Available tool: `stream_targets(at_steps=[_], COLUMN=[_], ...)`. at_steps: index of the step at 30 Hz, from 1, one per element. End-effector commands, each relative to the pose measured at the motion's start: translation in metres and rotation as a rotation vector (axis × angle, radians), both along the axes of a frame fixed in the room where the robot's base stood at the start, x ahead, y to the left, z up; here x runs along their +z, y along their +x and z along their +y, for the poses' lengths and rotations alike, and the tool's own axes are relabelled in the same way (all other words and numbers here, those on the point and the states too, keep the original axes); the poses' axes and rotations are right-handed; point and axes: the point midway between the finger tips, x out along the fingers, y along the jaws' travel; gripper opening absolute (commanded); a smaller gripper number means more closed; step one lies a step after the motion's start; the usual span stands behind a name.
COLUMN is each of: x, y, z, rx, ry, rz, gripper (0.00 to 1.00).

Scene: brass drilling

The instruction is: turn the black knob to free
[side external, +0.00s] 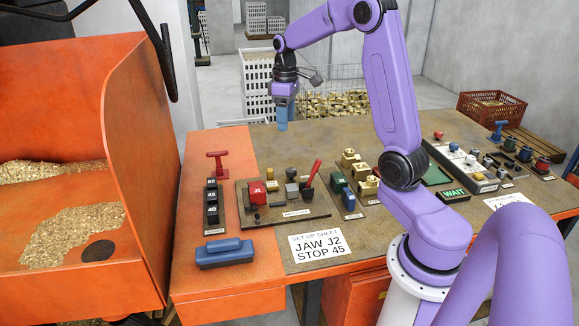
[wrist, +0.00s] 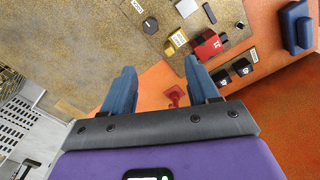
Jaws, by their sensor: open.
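A small dark round knob (side external: 291,173) stands at the back of the fixture plate in the side external view. Dark knobs (side external: 510,145) also stand on the panel at the right, so I cannot tell for certain which knob the task names. My gripper (side external: 282,124) hangs fingers-down above the back of the bench, well above the plate. In the wrist view its blue fingers (wrist: 161,65) are apart with nothing between them.
The plate carries a red block (side external: 257,190), a yellow block (wrist: 178,38) and a red lever (side external: 312,173). A red T-handle (side external: 217,160) and black stop blocks (side external: 212,215) stand to the left. An orange chip bin (side external: 135,150) rises at far left. Bench behind the plate is clear.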

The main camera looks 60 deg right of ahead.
Motion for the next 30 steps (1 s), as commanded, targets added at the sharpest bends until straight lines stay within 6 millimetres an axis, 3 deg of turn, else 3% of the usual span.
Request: stream_targets(at_steps=[3,11,30], x=[-0.001,-0.021,-0.138], y=[0.001,0.0,-0.001], z=[-0.016,-0.02,-0.02], rx=[-0.025,-0.031,-0.031], ry=[0.001,0.002,0.002], rz=[0.0,0.004,0.006], gripper=[0.6,0.6,0.6])
